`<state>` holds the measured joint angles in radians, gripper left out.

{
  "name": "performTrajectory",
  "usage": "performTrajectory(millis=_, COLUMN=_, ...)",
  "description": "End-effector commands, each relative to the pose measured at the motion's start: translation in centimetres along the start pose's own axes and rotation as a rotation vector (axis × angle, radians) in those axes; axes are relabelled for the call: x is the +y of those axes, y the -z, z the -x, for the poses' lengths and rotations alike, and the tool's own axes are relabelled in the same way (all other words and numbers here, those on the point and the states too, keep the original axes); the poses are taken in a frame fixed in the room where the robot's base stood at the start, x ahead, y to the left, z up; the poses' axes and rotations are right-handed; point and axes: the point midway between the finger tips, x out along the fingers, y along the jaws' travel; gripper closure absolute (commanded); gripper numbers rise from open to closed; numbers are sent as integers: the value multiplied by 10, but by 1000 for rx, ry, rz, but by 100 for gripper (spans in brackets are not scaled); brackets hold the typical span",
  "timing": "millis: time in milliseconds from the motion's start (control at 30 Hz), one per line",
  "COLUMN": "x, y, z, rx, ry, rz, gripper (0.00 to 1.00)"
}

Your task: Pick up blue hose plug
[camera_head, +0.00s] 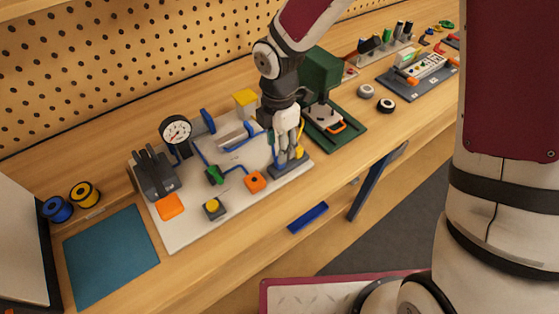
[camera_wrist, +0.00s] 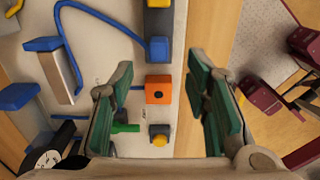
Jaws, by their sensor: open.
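In the wrist view a blue hose (camera_wrist: 105,18) curves to a small blue end piece (camera_wrist: 158,49), which looks like the blue hose plug. It lies just above an orange block (camera_wrist: 158,89) with a dark hole. My gripper (camera_wrist: 160,68) is open, with green-padded fingers on either side of this strip and nothing held between them. The plug appears slightly beyond the fingertips. In the head view my gripper (camera_head: 287,150) hangs over the right end of the pale board (camera_head: 190,233). The plug is not clear there, partly hidden by the gripper.
The board also carries a gauge (camera_head: 175,130), a green valve (camera_head: 214,175), a yellow button (camera_head: 212,206) and the orange block (camera_head: 255,181). A green press (camera_head: 320,75) stands close right of my gripper. A teal mat (camera_head: 110,255) lies bare at left.

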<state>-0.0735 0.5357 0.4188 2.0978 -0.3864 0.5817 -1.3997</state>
Motion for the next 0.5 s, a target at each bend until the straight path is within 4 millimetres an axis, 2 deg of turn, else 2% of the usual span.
performTrajectory(millis=100, x=0, y=0, z=-12, rx=0, ry=1, rz=1, gripper=57)
performTrajectory(millis=267, x=0, y=0, z=-21, rx=0, ry=1, rz=-1, gripper=57)
performTrajectory(millis=500, x=1, y=-3, z=-51, rx=0, ry=3, rz=0, gripper=57)
